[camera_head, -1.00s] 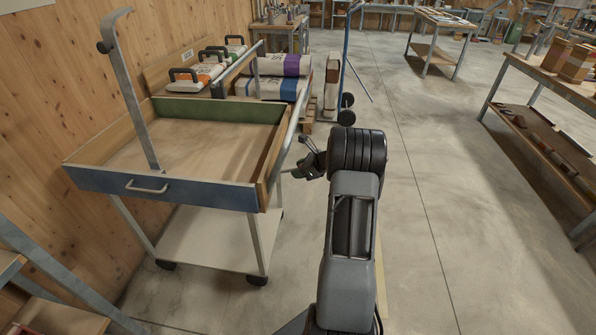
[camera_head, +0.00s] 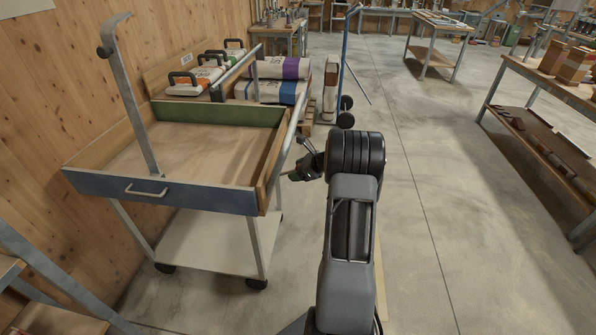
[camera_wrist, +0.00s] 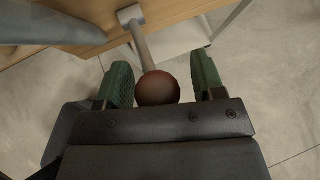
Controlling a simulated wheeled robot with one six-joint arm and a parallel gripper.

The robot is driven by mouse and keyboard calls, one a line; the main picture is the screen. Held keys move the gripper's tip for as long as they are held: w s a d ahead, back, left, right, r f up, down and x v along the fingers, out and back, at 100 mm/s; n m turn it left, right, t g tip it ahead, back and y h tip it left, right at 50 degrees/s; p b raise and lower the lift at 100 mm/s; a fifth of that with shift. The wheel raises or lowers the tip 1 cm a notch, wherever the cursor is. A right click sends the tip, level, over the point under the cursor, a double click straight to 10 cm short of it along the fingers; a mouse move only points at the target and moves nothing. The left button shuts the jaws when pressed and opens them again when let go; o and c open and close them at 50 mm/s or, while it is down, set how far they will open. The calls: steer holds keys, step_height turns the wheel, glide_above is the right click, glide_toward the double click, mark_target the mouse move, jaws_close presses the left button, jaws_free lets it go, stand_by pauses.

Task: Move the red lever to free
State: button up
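The red lever shows in the wrist view as a dull red ball knob (camera_wrist: 158,88) on a grey rod. The rod runs up to a pale mount on the wooden side of a cart. My gripper (camera_wrist: 163,82) is open, with a green pad on either side of the knob. A gap shows between the knob and the right pad; the left pad is very close, and I cannot tell if it touches. In the head view my gripper (camera_head: 299,160) is beside the cart's right side, and the knob cannot be made out there.
The cart (camera_head: 160,195) has a shallow wooden tray and an upright grey bent bar (camera_head: 133,100). Sacks (camera_head: 275,90) lie behind it near a blue hand truck (camera_head: 346,75). A workbench (camera_head: 545,75) stands at right. The floor between is clear.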

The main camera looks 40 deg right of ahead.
steer(key=v, duration=1.3)
steer(key=shift+s+r, duration=0.25)
steer(key=shift+s, duration=0.05)
steer(key=shift+d, duration=0.1)
steer(key=s+a+f+n+g+p, duration=0.1)
steer(key=s+a+f+n+g, duration=0.2)
steer(key=s+a+n+g, duration=0.5)
steer(key=s+a+r+n+h+p, duration=0.1)
steer(key=s+a+r+n, duration=0.1)
steer(key=a+r+n, duration=0.2)
steer(key=s+a+r+n+t+h+p, duration=0.1)
steer(key=a+r+n, duration=0.4)
steer(key=a+n, duration=0.5)
steer(key=s+a+r+n+t+h+p, duration=0.1)
steer(key=s+a+r+n+h+p, duration=0.2)
steer(key=a+n, duration=0.4)
steer(key=s+a+r, duration=0.1)
steer(key=a, duration=0.2)
steer(key=shift+s+r, duration=0.25)
